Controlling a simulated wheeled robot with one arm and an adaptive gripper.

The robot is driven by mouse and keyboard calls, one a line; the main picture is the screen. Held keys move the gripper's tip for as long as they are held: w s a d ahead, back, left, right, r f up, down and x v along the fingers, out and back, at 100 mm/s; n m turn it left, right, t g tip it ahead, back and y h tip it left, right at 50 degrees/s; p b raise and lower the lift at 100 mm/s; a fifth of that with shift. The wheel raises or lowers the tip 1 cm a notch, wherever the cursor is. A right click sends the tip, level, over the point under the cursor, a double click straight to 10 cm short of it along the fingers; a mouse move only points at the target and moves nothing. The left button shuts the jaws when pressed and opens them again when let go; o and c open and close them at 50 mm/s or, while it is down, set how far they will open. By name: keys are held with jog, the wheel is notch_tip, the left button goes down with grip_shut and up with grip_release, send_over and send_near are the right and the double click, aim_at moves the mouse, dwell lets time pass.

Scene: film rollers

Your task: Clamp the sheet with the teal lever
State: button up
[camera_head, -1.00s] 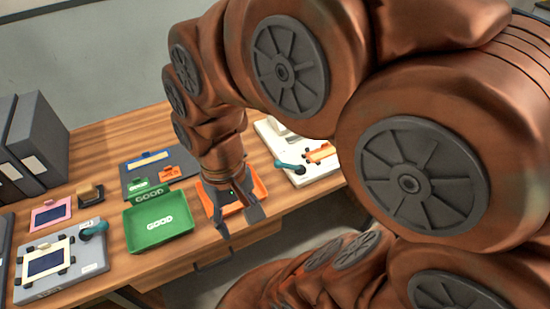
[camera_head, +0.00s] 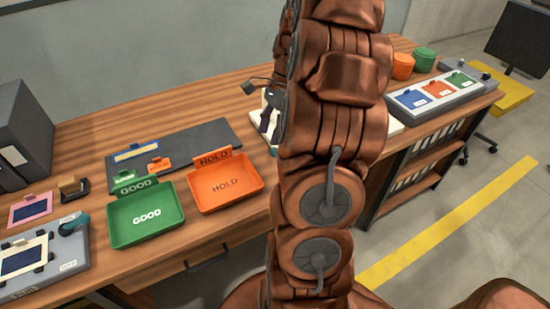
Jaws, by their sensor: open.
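A grey fixture (camera_head: 70,258) at the lower left carries a cream-framed dark blue sheet (camera_head: 22,261) held among small black corner pieces. A teal lever (camera_head: 74,224) stands on the fixture, just right of the sheet's upper corner. A second teal part (camera_head: 274,152) shows on the white device (camera_head: 256,131) at the bench middle; my arm hides most of that device. My gripper (camera_head: 260,101) is partly visible as dark fingers beside my arm, over the white device. It is open, far right of the grey fixture. I see nothing held; its far side is hidden.
A green GOOD tray (camera_head: 147,238) and an orange HOLD tray (camera_head: 225,201) stand between the fixture and my arm. A pink-framed piece (camera_head: 31,210) and a small wood-topped block (camera_head: 73,190) lie behind the fixture.

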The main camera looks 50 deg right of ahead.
jog(key=d+f+m, duration=0.2)
jog(key=d+f, duration=0.1)
jog(key=d, duration=0.2)
jog(key=shift+a+r+p+x, duration=0.1)
jog(key=shift+a+x, duration=0.05)
jog(key=shift+x, duration=1.05)
jog(key=shift+a+r+p+x, duration=0.1)
jog(key=shift+a+x, duration=0.05)
jog(key=shift+x, duration=1.1)
jog(key=shift+a+p+x, duration=0.1)
jog(key=shift+a+x, duration=0.1)
jog(key=shift+x, duration=1)
jog(key=shift+s, duration=0.2)
grip_shut()
